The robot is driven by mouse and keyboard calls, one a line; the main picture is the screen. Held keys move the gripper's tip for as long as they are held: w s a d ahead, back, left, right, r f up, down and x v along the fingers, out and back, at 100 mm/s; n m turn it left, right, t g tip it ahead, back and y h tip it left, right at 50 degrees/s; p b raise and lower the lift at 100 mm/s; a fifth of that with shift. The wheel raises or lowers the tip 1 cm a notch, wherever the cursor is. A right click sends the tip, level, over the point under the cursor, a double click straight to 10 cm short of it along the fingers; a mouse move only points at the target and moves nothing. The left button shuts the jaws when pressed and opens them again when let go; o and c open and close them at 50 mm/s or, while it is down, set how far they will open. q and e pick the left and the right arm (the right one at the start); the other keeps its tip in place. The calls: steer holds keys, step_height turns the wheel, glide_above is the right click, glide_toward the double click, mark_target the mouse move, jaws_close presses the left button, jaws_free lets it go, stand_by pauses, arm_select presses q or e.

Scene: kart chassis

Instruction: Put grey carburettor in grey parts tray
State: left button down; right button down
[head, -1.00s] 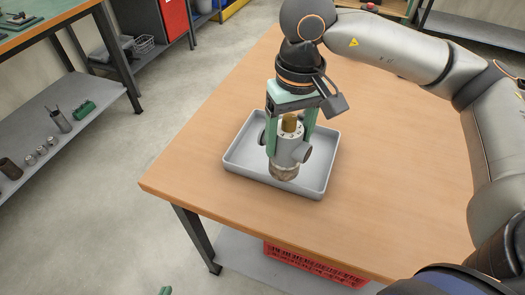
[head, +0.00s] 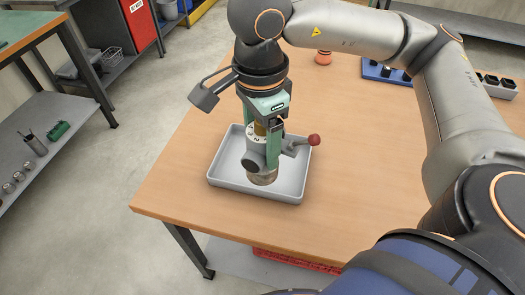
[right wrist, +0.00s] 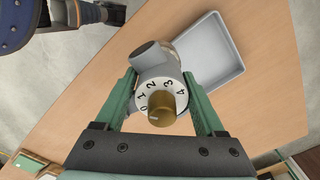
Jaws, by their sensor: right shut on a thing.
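The grey carburettor (head: 257,147) has a round body, a brass knob and a numbered dial, which shows clearly in the right wrist view (right wrist: 150,68). A lever with a red ball sticks out to its right in the head view. My right gripper (head: 262,157) points down and is shut on the carburettor, one green finger on each side. The carburettor is upright and appears in front of the grey parts tray (head: 223,170); any gap below it is hard to tell. In the right wrist view the tray (right wrist: 215,55) lies behind it to the upper right. My left gripper is out of view.
The tray stands near the front left corner of the wooden table (head: 350,190). A blue holder (head: 377,72) with dark parts and a small orange-red piece (head: 323,58) stand farther back. The table right of the tray is clear.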

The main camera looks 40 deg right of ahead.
steer(key=shift+s+r+m, duration=0.2)
steer(key=shift+r+m, duration=0.3)
steer(key=shift+m, duration=0.4)
steer(key=shift+d+m, duration=0.1)
steer(key=shift+m, duration=0.2)
steer(key=shift+w+d+f+p, duration=0.15)
steer(key=shift+w+p, duration=0.15)
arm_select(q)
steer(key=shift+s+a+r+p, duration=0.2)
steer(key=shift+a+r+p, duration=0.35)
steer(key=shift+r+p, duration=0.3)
arm_select(e)
steer(key=w+d+f, duration=0.1)
steer(key=w+f, duration=0.3)
steer(key=w+d+f, duration=0.2)
steer(key=w+f, duration=0.2)
steer(key=w+d+f, duration=0.2)
steer(key=w+f, duration=0.2)
steer(key=shift+w+f, duration=0.15)
steer(key=shift+f, duration=0.2)
